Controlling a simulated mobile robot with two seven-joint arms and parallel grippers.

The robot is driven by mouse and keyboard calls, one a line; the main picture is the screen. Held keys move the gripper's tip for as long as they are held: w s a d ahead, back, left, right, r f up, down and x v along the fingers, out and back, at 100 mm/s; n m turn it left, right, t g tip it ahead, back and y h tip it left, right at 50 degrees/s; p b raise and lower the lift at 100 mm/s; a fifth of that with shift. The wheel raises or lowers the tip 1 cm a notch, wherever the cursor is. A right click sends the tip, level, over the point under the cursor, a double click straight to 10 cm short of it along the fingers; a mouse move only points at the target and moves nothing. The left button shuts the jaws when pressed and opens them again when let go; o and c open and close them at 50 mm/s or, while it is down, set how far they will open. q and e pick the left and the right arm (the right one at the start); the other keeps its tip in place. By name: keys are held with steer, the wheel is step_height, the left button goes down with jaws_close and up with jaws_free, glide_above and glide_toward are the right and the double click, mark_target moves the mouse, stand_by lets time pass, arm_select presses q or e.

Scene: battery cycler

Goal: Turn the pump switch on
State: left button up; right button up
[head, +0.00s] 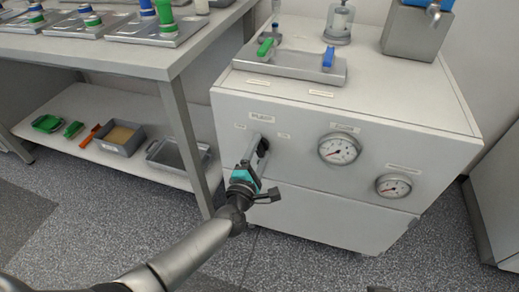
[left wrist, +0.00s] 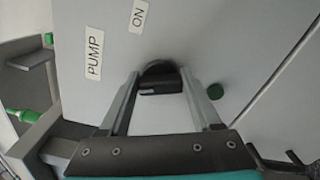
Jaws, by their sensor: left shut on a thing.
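The pump switch is a black knob (head: 263,146) on the front of the white cabinet, below a small label. In the head view my left gripper (head: 257,155) reaches it from the front and partly covers it. In the left wrist view the black knob (left wrist: 160,80) sits between the fingertips of my left gripper (left wrist: 160,84), which is shut on it. The label "PUMP" (left wrist: 94,58) and the label "ON" (left wrist: 139,16) are on the panel beside the knob. Which way the knob points is hard to tell. My right gripper is not in view.
Two round gauges (head: 339,149) (head: 394,186) are on the cabinet front, right of the switch. A tray (head: 300,66) with a green and a blue handle lies on the cabinet top. A table (head: 130,57) with a lower shelf (head: 110,158) stands at the left.

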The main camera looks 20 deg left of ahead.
arm_select(q)
steer(key=shift+m, duration=0.4)
steer(key=m+p, duration=0.2)
steer(key=m, duration=0.2)
steer(key=shift+f, duration=0.1)
steer(key=m+p, duration=0.1)
steer(key=m, duration=0.4)
steer(key=shift+f+m, duration=0.15)
steer(key=shift+m, duration=0.25)
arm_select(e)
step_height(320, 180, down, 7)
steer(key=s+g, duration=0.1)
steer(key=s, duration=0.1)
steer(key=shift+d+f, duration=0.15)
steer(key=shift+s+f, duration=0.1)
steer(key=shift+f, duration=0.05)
arm_select(q)
steer(key=o, duration=1.4)
steer(key=shift+s, duration=0.1)
